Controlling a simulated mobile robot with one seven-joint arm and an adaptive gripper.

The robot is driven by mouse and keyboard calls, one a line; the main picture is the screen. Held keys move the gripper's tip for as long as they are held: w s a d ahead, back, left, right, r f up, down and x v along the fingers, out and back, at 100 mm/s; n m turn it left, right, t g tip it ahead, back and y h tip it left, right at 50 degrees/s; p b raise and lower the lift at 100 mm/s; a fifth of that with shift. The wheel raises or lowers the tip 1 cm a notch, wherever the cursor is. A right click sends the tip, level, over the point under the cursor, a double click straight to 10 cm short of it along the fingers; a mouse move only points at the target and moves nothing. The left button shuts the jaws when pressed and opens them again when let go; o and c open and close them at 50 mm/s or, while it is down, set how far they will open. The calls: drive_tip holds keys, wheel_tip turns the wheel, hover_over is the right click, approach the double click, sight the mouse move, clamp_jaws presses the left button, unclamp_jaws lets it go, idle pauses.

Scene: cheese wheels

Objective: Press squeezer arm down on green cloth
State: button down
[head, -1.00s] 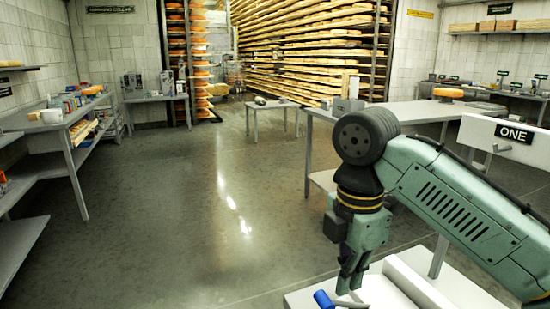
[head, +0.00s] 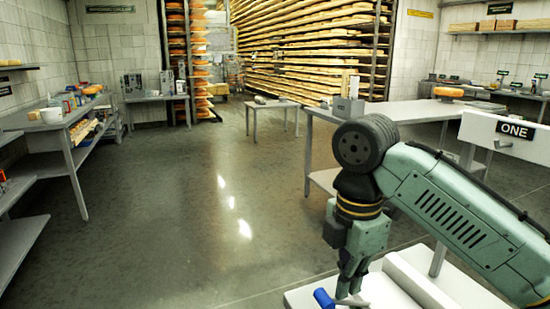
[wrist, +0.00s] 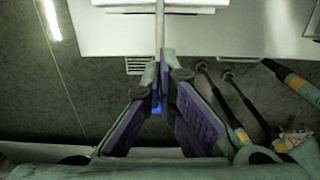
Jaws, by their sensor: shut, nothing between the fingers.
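The squeezer arm shows as a thin metal rod with a blue handle (head: 324,298) at the bottom edge of the head view. In the wrist view the rod (wrist: 160,28) runs down from a white part toward my fingertips, and a bit of blue shows between the fingers. My gripper (head: 348,292) points down just right of the blue handle. It is shut and empty, its fingertips (wrist: 165,74) together at or very near the rod. I cannot tell whether they touch it. No green cloth is in view.
A white table (head: 302,294) with a raised white block (head: 420,283) lies under my gripper. A long table (head: 415,112) and a small table (head: 272,105) stand behind. The floor at left is open.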

drive_tip(key=shift+f+b, duration=0.9)
drive_tip(key=shift+f, duration=1.4)
drive_tip(key=shift+p, duration=0.45)
idle(0.9)
drive_tip(key=shift+r+p, duration=3.1)
drive_tip(key=shift+p, duration=0.85)
drive_tip(key=shift+r+p, duration=0.65)
drive_tip(key=shift+r, duration=0.9)
wheel_tip(320, 180, up, 5)
hover_over(344, 301)
drive_tip(key=shift+w, duration=0.2)
